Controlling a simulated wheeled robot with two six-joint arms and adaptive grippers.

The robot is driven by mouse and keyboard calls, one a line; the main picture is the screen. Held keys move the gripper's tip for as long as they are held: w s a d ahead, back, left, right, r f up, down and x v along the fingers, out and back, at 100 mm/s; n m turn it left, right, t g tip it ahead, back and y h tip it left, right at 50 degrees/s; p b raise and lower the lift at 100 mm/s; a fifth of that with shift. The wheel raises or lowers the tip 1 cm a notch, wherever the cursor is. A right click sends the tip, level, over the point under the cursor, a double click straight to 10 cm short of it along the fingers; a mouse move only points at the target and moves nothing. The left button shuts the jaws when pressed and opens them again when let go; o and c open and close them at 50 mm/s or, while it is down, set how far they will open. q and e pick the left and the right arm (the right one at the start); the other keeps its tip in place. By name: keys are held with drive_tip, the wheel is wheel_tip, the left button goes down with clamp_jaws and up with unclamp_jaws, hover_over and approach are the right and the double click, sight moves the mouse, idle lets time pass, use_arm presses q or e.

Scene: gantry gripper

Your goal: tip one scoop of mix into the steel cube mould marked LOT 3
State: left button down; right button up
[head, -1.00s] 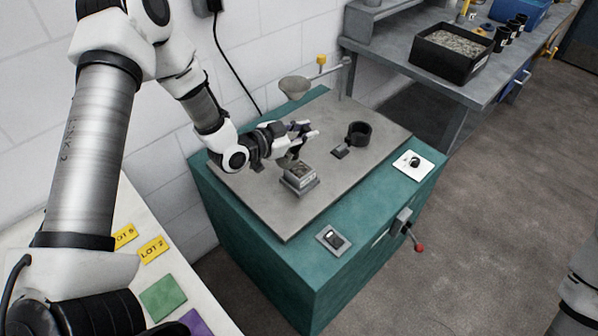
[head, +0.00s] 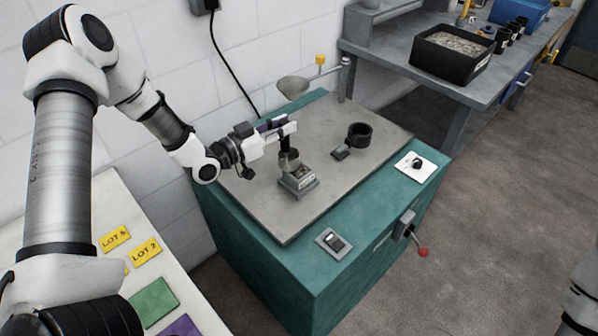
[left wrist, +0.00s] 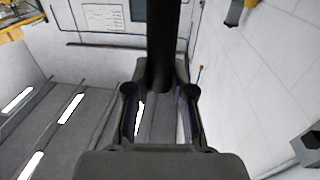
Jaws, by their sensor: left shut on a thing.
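My left gripper (head: 283,127) is shut on the dark handle (head: 285,145) of a scoop. The scoop's grey cup (head: 289,161) hangs at the upper left of the small steel cube mould (head: 300,181) on the machine's plate. The handle stands nearly upright in the head view; I cannot tell whether the cup touches the mould. The cup partly hides the mould's top, and any mix in either is not clear. The mould's marking is too small to read. In the left wrist view the handle (left wrist: 163,45) runs between the fingers. My right gripper is not in view.
A grey plate (head: 345,185) tops the green cabinet. A black tray of grey mix (head: 452,50) is on the far bench. Yellow LOT cards (head: 146,250) lie at left.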

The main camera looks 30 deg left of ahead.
use_arm(q)
drive_tip(key=shift+a, duration=0.15)
wheel_tip(320, 180, up, 5)
drive_tip(key=p, duration=0.4)
drive_tip(key=shift+r, duration=0.1)
